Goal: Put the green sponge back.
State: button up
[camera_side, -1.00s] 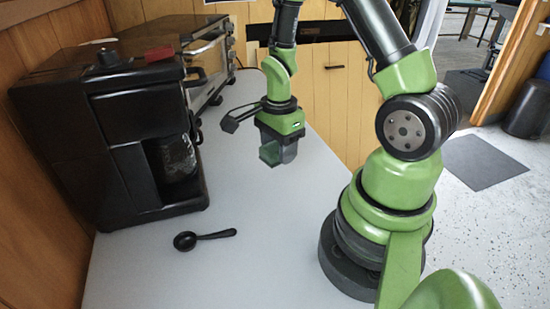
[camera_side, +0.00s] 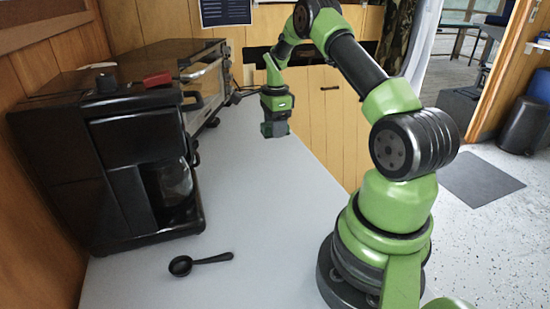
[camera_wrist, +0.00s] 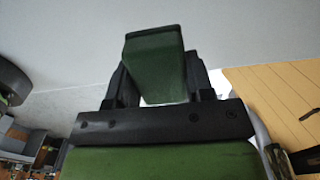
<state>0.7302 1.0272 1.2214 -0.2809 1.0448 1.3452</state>
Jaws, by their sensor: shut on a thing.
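My gripper (camera_side: 275,130) is shut on the green sponge and holds it over the far part of the counter, in front of the wood-panelled cabinet. In the wrist view the green sponge (camera_wrist: 155,62) is a dark green block that stands out between the two black fingers. In the side view the sponge is small and dark, and its edges are hard to tell from the fingers. The gap between the sponge and the counter cannot be judged exactly.
A black coffee maker (camera_side: 110,165) stands on the left of the grey counter (camera_side: 230,190), with a red thing (camera_side: 158,79) on top. An oven (camera_side: 205,85) is behind it. A black scoop (camera_side: 198,263) lies at the front. The counter's middle is clear.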

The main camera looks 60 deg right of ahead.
aim_at(275, 161)
notch_tip(275, 161, down, 8)
jog(key=shift+f, duration=0.25)
jog(key=shift+f, duration=0.1)
jog(key=o, duration=0.9)
